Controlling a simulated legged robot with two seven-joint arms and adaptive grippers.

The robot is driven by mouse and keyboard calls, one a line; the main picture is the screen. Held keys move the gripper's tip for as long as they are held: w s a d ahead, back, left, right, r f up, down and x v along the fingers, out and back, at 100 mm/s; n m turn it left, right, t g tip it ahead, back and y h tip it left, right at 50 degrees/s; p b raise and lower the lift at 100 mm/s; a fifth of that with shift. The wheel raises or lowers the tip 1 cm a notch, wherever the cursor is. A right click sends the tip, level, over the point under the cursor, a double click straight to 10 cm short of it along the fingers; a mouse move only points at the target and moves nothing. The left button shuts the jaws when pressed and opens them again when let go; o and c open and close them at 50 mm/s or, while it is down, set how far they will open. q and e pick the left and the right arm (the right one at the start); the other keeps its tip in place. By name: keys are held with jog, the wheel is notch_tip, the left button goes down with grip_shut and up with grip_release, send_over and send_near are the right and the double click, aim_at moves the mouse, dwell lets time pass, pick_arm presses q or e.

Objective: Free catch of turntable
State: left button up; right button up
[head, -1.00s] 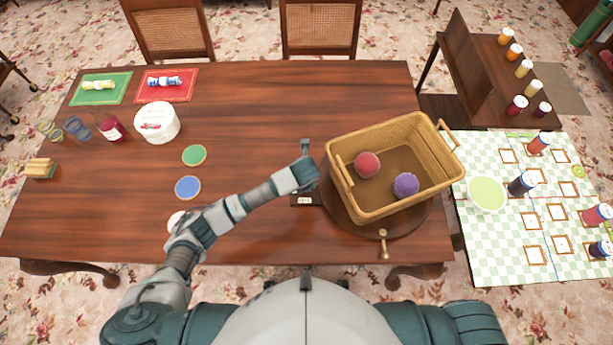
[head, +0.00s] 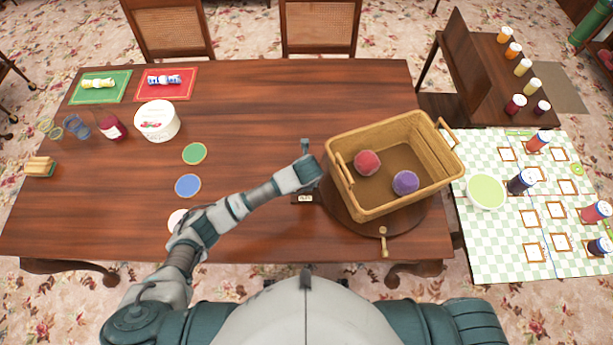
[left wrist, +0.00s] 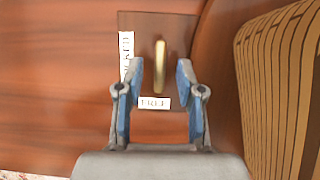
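The round dark wood turntable (head: 340,207) sits at the table's right end with a wicker basket (head: 385,209) on it. My left gripper (head: 307,160) is just left of the basket, pointing down. In the left wrist view my left gripper (left wrist: 159,70) is open, its two fingers apart. A brass catch lever (left wrist: 160,60) shows between and just beyond the fingertips, with no visible grip on it. It stands over a dark plate (left wrist: 181,27) with a white label along the left and a white label (left wrist: 154,103) below that seems to read FREE. My right gripper is out of view.
The basket holds a red ball (head: 367,162) and a purple ball (head: 405,182). A brass knob (head: 384,242) projects at the turntable's front. A white tub (head: 157,121) and coasters lie left. The table's middle is clear. A checkered side table (head: 480,245) stands right.

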pick_arm(q)
jog(key=v, duration=1.2)
jog(key=shift+f, duration=0.1)
